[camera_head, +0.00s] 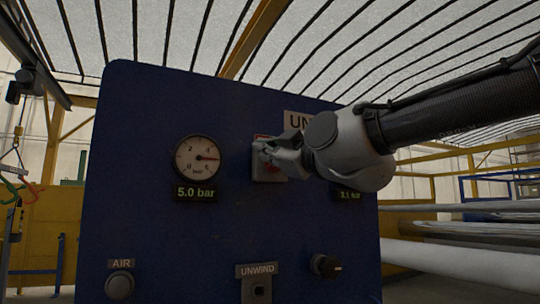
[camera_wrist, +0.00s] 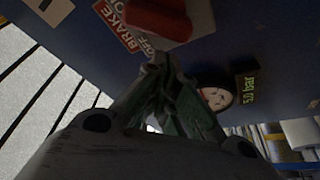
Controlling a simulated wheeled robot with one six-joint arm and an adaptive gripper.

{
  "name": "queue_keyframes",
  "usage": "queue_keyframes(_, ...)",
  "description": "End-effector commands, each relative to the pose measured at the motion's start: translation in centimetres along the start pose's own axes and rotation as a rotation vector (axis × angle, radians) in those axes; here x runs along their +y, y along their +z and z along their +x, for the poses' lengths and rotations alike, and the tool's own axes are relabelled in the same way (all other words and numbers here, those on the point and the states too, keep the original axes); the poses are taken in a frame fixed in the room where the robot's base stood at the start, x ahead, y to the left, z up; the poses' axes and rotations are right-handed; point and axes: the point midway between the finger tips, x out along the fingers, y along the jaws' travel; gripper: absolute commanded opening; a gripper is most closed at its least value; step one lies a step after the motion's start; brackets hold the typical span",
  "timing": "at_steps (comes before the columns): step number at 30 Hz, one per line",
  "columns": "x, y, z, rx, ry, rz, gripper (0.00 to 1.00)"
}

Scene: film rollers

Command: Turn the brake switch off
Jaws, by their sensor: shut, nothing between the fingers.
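My gripper (camera_head: 262,150) is shut and empty in front of the plate. In the wrist view the fingertips (camera_wrist: 160,62) are close to the red handle. I cannot tell whether they touch it.
A pressure gauge (camera_head: 197,157) with a 5.0 bar display (camera_head: 195,193) is left of the switch. A second display (camera_head: 348,195) is partly behind my arm. Below are an AIR button (camera_head: 120,285), an UNWIND control (camera_head: 257,289) and a black knob (camera_head: 325,266). Rollers (camera_head: 460,258) lie at the right.

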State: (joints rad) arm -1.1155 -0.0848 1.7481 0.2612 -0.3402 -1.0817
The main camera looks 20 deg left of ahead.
Motion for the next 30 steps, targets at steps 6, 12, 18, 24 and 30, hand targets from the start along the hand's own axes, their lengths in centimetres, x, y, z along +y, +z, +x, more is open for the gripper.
queue_keyframes(6, -0.05, 1.12, -0.4, 0.0, -0.001, -0.001, 0.0)
queue_keyframes(12, -0.04, 1.12, -0.42, 0.001, -0.001, 0.0, 0.0)
queue_keyframes(18, -0.1, 1.11, -0.37, 0.001, -0.003, -0.006, 0.0)
queue_keyframes(24, -0.42, 1.08, -0.08, 0.001, -0.017, -0.044, 0.0)
queue_keyframes(30, -0.64, 1.05, 0.14, 0.001, -0.026, -0.072, 0.0)
